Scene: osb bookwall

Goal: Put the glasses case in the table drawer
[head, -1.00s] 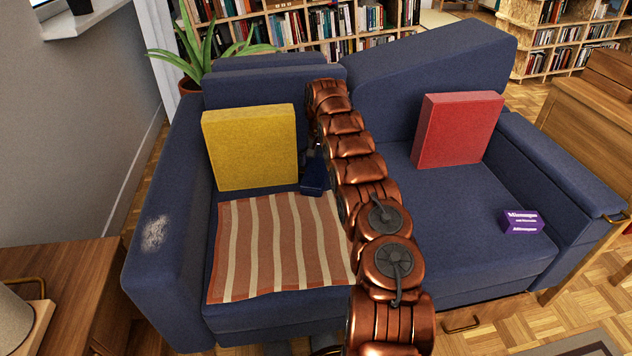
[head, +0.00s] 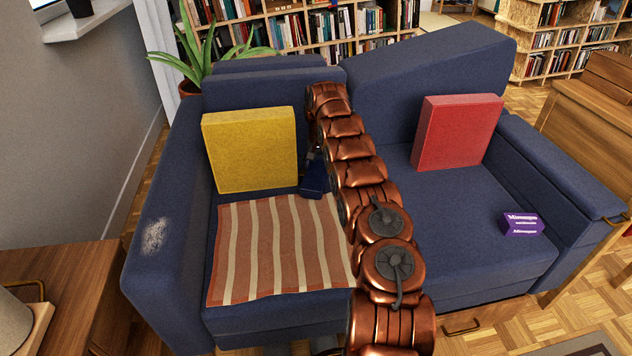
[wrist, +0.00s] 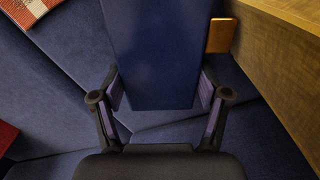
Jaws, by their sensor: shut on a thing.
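The dark blue glasses case (wrist: 155,55) is between the fingers of my gripper (wrist: 160,98) in the wrist view. The fingers press on its two sides, and its far end runs out of the top of the picture. In the head view the case (head: 313,182) shows as a small dark block by the yellow cushion, beside my arm, which partly hides my gripper (head: 313,160). A wooden table (head: 70,285) at the lower left has a brass handle. A wooden desk (head: 590,130) at the right has one too. I cannot tell which holds the named drawer; no open drawer shows.
The blue sofa (head: 465,230) fills the middle, with a yellow cushion (head: 250,150), a red cushion (head: 457,132), a striped blanket (head: 275,250) and a purple box (head: 522,224).

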